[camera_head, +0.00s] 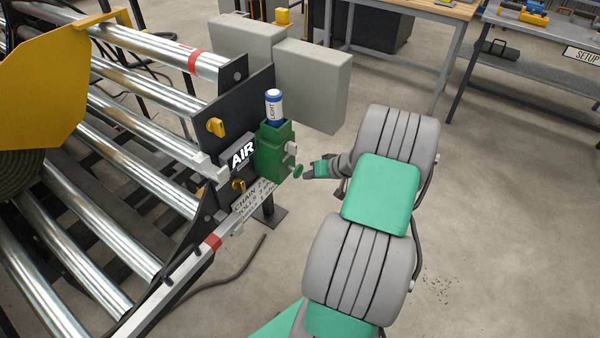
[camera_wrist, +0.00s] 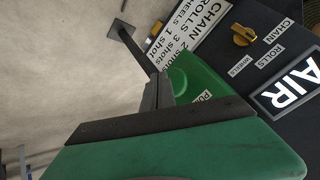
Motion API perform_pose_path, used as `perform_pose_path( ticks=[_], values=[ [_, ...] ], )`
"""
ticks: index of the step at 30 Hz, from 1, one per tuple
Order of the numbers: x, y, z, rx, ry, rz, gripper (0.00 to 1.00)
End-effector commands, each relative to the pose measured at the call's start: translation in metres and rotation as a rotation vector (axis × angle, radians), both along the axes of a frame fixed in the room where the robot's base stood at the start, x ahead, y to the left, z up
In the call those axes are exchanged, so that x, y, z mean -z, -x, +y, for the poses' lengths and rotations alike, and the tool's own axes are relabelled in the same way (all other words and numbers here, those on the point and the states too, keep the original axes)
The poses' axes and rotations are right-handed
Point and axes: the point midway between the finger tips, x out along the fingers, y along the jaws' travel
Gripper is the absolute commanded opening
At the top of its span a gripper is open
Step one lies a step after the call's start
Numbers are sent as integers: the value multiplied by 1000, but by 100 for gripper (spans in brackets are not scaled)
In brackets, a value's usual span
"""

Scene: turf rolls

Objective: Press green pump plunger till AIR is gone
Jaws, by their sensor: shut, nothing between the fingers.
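The green pump (camera_head: 272,152) is fixed to the dark end plate of the roller machine. Its round green plunger (camera_head: 297,171) sticks out on the right side, low down. The AIR sign (camera_head: 241,155) beside the pump shows white letters, and it also shows in the wrist view (camera_wrist: 300,88). My gripper (camera_head: 306,171) is shut and empty, with its tips right at the plunger; I cannot tell whether they touch. In the wrist view my dark fingers (camera_wrist: 158,92) lie in front of the green pump body (camera_wrist: 205,85) and hide part of it.
A blue-and-white LIGHT cartridge (camera_head: 274,107) stands on the pump. A yellow selector knob (camera_wrist: 243,35) is by the CHAIN, ROLLS and WHEELS labels. A white shot card (camera_wrist: 188,38) lists shots for each. Grey boxes (camera_head: 312,80) stand behind. Floor to the right is clear.

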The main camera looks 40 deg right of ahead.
Motion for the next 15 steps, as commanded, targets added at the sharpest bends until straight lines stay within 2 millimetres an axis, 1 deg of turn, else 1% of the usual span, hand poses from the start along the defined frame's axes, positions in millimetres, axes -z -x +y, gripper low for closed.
perform_pose_path(
  ticks=[3, 11, 15],
  values=[
    [0, 4, -1, 1, -1, 0, 0],
    [1, 5, -2, 2, -1, 2, 0],
    [0, 14, -6, 4, -1, 2, 0]
  ],
)
